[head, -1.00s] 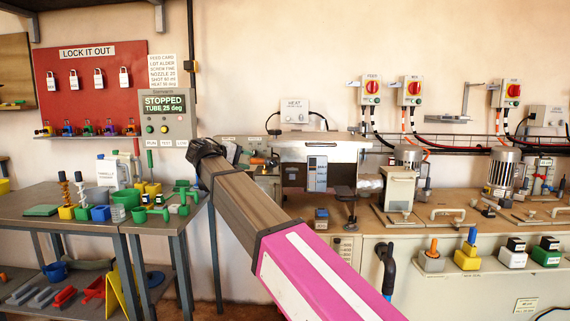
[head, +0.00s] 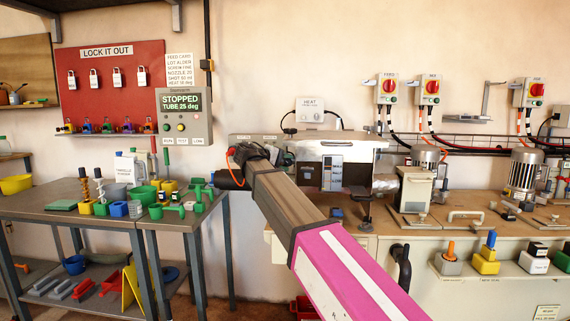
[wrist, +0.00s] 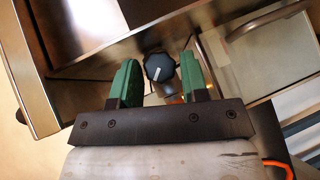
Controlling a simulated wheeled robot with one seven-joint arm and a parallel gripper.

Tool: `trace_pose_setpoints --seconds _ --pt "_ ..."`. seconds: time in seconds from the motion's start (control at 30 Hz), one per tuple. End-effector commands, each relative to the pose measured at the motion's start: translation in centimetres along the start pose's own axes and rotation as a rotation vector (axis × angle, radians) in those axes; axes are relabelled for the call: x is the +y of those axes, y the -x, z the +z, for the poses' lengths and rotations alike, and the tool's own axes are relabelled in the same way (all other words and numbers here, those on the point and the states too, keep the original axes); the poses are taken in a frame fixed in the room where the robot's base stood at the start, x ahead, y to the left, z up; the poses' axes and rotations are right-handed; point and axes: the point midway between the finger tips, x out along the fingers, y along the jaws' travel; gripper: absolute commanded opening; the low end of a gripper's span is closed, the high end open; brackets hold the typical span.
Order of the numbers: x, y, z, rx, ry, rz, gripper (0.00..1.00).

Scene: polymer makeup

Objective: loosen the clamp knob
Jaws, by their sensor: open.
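The clamp knob (wrist: 159,67) is a dark, lobed knob with a pale pointer line. In the wrist view it lies between and just beyond the two green fingers of my gripper (wrist: 160,82). The fingers stand apart on either side of it, and I cannot tell whether either one touches it. Part of an orange piece shows just below the knob. In the head view my arm reaches to the bench machine (head: 340,150), and its end hides the knob and the fingers there.
A metal housing (wrist: 75,35) is close at the upper left of the wrist view. A side table (head: 60,207) with green parts and screws stands at the left. Several motors and fixtures line the bench (head: 465,228) at the right. A control panel (head: 183,117) reads STOPPED.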

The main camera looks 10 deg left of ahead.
Motion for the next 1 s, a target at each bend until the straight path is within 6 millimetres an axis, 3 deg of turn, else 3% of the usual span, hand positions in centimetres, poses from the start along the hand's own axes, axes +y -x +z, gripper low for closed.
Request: trace_pose_setpoints --seconds 0.17,0.3,0.67,1.0 --pt "-0.01 -0.01 0.00 0.000 0.000 0.000 0.41" --pt "-0.02 0.00 0.00 0.000 0.000 0.000 0.07" --pt "-0.20 -0.01 0.02 -0.005 0.031 0.036 0.08" --pt "-0.59 -0.07 0.07 -0.026 0.169 0.202 0.08"
